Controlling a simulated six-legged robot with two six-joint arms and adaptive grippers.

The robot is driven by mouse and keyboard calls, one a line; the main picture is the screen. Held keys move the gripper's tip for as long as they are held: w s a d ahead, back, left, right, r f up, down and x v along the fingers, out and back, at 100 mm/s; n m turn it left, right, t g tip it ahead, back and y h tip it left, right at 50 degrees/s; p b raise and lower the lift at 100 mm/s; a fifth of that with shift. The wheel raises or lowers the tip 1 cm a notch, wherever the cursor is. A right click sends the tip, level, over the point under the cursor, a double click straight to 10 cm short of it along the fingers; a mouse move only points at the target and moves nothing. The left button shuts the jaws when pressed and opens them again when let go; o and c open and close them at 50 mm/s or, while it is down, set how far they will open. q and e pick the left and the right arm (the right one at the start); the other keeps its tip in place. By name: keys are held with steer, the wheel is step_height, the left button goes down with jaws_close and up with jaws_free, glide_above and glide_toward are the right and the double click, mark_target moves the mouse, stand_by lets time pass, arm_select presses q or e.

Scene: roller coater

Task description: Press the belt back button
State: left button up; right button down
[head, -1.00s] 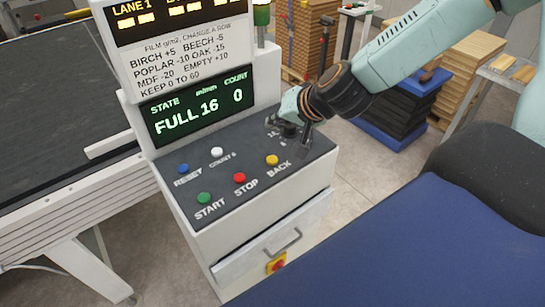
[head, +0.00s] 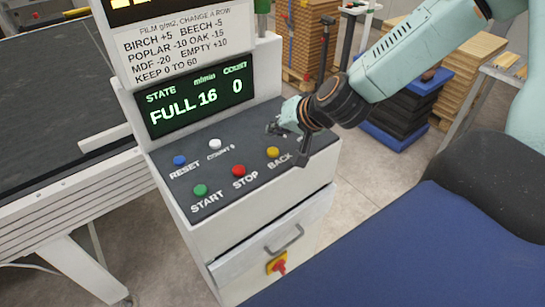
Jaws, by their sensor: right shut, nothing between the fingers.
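The yellow button (head: 273,152) marked BACK is on the dark sloping top of the control console, right of the red STOP button (head: 239,170). It is in plain view. My right gripper (head: 300,162) comes in from the upper right and points down over the right part of the panel. It is shut and empty, its dark tip just right of the BACK label in the picture. A gap shows between the tip and the yellow button. Whether the tip touches the panel I cannot tell. My left gripper is not in view.
Green START (head: 200,190), blue RESET (head: 179,160) and a white button (head: 215,144) share the panel. A screen (head: 196,101) behind reads FULL, 16 and 0. A red knob on yellow (head: 278,265) is on the console front. A conveyor (head: 60,95) stands at left.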

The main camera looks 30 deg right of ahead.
mark_target(276, 152)
steer(key=shift+f+b, duration=1.1)
steer(key=shift+f, duration=0.5)
stand_by(0.3)
steer(key=shift+f+b, duration=0.3)
steer(key=shift+f, duration=0.1)
